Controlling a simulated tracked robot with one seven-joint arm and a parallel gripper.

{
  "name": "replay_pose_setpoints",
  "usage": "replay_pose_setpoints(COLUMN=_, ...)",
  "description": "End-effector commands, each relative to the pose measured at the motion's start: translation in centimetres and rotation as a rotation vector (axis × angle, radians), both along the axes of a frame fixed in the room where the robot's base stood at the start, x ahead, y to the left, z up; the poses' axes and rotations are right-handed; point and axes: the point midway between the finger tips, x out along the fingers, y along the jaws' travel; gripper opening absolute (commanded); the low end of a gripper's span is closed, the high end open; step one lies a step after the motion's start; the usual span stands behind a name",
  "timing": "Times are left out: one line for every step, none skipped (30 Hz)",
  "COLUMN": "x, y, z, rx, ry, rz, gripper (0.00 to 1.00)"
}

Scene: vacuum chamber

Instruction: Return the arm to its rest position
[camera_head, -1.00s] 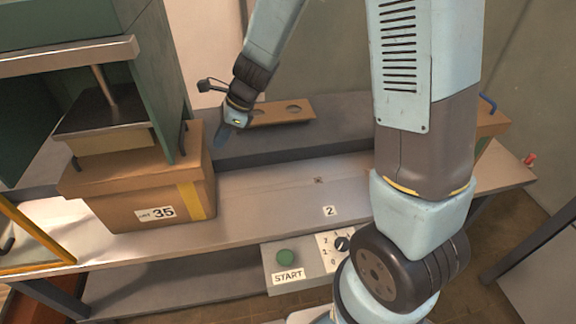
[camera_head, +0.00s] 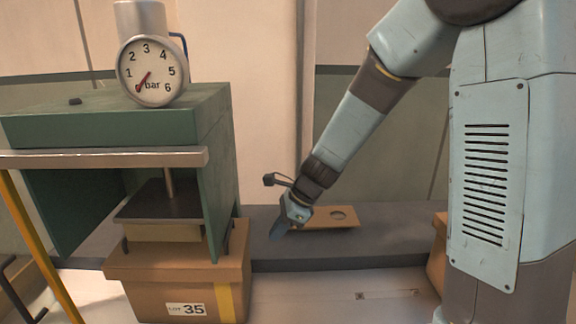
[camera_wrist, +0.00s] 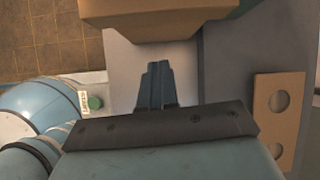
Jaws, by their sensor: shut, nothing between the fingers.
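My gripper (camera_head: 281,228) is at the end of my arm, pointing down and left over the dark back ledge of the bench, in front of a tan board with round holes (camera_head: 338,216). In the wrist view its two fingers (camera_wrist: 159,84) are together with nothing between them. The wrist view shows the board (camera_wrist: 277,118) to the right of the fingers, apart from them.
A green chamber (camera_head: 120,120) with a pressure gauge (camera_head: 150,70) stands at left, above a cardboard box labelled LOT 35 (camera_head: 155,283). Another box (camera_head: 437,255) is partly behind my arm. The wrist view shows a green button (camera_wrist: 95,102). The bench middle (camera_head: 320,290) is clear.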

Motion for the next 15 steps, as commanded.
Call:
replay_pose_setpoints(x=-0.2, y=-0.8, z=1.2, rx=-0.007, ry=-0.043, rz=0.036, gripper=0.0)
replay_pose_setpoints(x=-0.4, y=-1.3, z=1.8, rx=-0.014, ry=-0.069, rz=0.065, gripper=0.0)
replay_pose_setpoints(x=-0.7, y=-2.0, z=2.7, rx=-0.025, ry=-0.105, rz=0.108, gripper=0.0)
replay_pose_setpoints(x=-1.0, y=-2.6, z=3.4, rx=-0.033, ry=-0.134, rz=0.141, gripper=0.0)
replay_pose_setpoints(x=-1.2, y=-3.1, z=4.1, rx=-0.043, ry=-0.161, rz=0.174, gripper=0.0)
replay_pose_setpoints(x=-1.6, y=-3.9, z=4.9, rx=-0.058, ry=-0.198, rz=0.217, gripper=0.0)
replay_pose_setpoints(x=-1.8, y=-4.4, z=5.5, rx=-0.069, ry=-0.225, rz=0.249, gripper=0.0)
replay_pose_setpoints(x=-2.1, y=-4.9, z=6.1, rx=-0.08, ry=-0.251, rz=0.28, gripper=0.0)
replay_pose_setpoints(x=-2.6, y=-5.7, z=6.9, rx=-0.096, ry=-0.286, rz=0.323, gripper=0.0)
replay_pose_setpoints(x=-2.9, y=-6.3, z=7.4, rx=-0.111, ry=-0.31, rz=0.355, gripper=0.0)
replay_pose_setpoints(x=-3.2, y=-6.8, z=8.0, rx=-0.124, ry=-0.335, rz=0.385, gripper=0.0)
replay_pose_setpoints(x=-3.7, y=-7.6, z=8.7, rx=-0.143, ry=-0.369, rz=0.427, gripper=0.0)
replay_pose_setpoints(x=-4.0, y=-8.1, z=9.2, rx=-0.159, ry=-0.392, rz=0.459, gripper=0.0)
replay_pose_setpoints(x=-4.4, y=-8.7, z=9.8, rx=-0.175, ry=-0.415, rz=0.49, gripper=0.0)
replay_pose_setpoints(x=-4.9, y=-9.5, z=10.4, rx=-0.197, ry=-0.445, rz=0.531, gripper=0.0)
